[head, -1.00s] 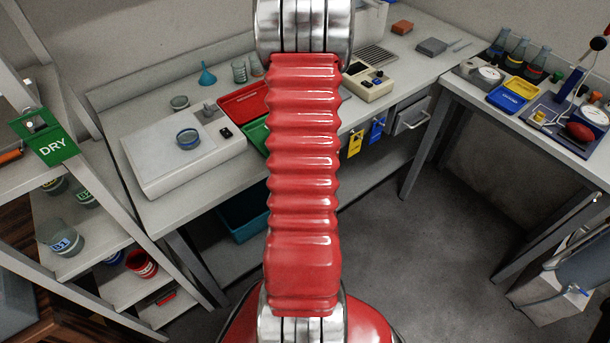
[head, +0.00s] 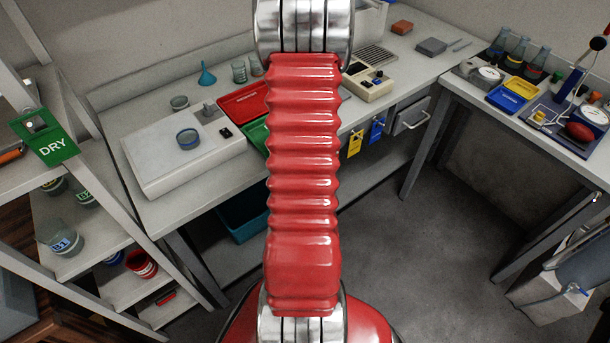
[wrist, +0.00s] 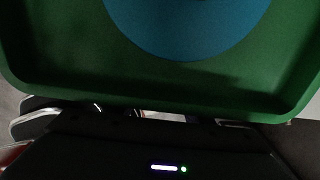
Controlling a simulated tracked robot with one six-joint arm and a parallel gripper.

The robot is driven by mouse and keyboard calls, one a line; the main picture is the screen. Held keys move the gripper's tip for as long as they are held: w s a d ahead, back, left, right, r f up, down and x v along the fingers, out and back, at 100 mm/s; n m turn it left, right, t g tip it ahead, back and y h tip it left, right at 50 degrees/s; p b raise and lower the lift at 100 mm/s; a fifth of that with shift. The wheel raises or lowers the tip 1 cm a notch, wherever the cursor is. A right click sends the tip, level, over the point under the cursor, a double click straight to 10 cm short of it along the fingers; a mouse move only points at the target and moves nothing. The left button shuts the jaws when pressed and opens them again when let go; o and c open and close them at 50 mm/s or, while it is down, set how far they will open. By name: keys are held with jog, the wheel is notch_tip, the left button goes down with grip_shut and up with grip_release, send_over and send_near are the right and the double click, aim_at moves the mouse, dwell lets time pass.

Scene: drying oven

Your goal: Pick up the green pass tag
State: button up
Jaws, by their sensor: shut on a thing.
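A green panel with rounded corners, a raised rim and a large blue disc fills the upper part of the wrist view, very close and in shadow; I take it to be the green pass tag (wrist: 60,62). My gripper (wrist: 155,117) is shut on it at its lower edge. The fingers are dark and mostly hidden behind the tag, so the exact contact does not show. In the head view my red arm hides the gripper and the tag.
A yellow tag (head: 355,142) and a blue tag (head: 377,130) hang at the bench front beside a drawer (head: 411,116). A green DRY sign (head: 47,140) is on the left shelf. A red tray (head: 243,100) lies on the bench. Open floor (head: 430,215) lies right of my arm.

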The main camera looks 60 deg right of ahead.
jog(key=shift+c, duration=0.8)
jog(key=shift+r, duration=0.1)
jog(key=shift+r, duration=0.6)
jog(key=s+a, duration=0.4)
jog(key=s, duration=0.4)
jog(key=s+a, duration=0.4)
jog(key=s, duration=0.4)
jog(key=shift+s+a, duration=0.1)
jog(key=shift+s, duration=0.15)
